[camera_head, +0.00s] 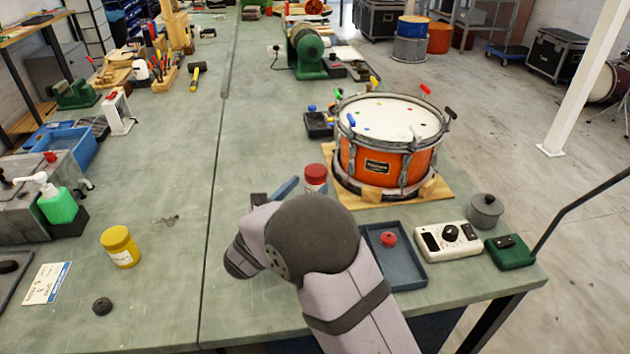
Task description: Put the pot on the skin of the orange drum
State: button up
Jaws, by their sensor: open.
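The orange drum (384,160) stands on a wooden board at the right of the bench, its pale skin (392,116) facing up. Small coloured bits show on the skin, and clamps with coloured handles ring its rim. A small dark grey pot (486,211) with a knob on top stands at the bench's right side, to the right of the drum's board. My gripper (274,193) is open, left of the drum and well away from the grey pot. My own wrist hides most of it; only parts of its fingers show. I see nothing held between them.
A jar with a red lid (315,177) stands just right of my gripper. A blue-grey tray (403,270) with a red knob, a white meter box (447,241) and a green box (508,252) line the front right. A yellow jar (120,246) stands left. The left-middle bench is mostly clear.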

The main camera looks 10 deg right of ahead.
aim_at(313, 171)
jog(key=w+r+g, duration=0.1)
jog(key=w+d+r+g+y+p, duration=0.1)
jog(key=shift+w+d+p, duration=0.25)
jog(key=shift+w+p, duration=0.05)
jog(key=shift+w, duration=0.05)
jog(key=shift+w+r+y, duration=0.1)
jog(key=shift+w+y, duration=0.15)
jog(key=shift+y, duration=0.15)
jog(key=shift+f+p+x, duration=0.15)
jog(key=shift+p+x, duration=0.25)
jog(key=shift+x, duration=1.45)
jog(key=shift+f+p+x, duration=0.2)
jog(key=shift+p+x, duration=0.2)
jog(key=shift+x, duration=1.45)
jog(key=shift+s, duration=0.2)
jog(key=c, duration=1)
jog(key=shift+r, duration=0.15)
notch_tip(313, 171, up, 28)
jog(key=p, duration=0.3)
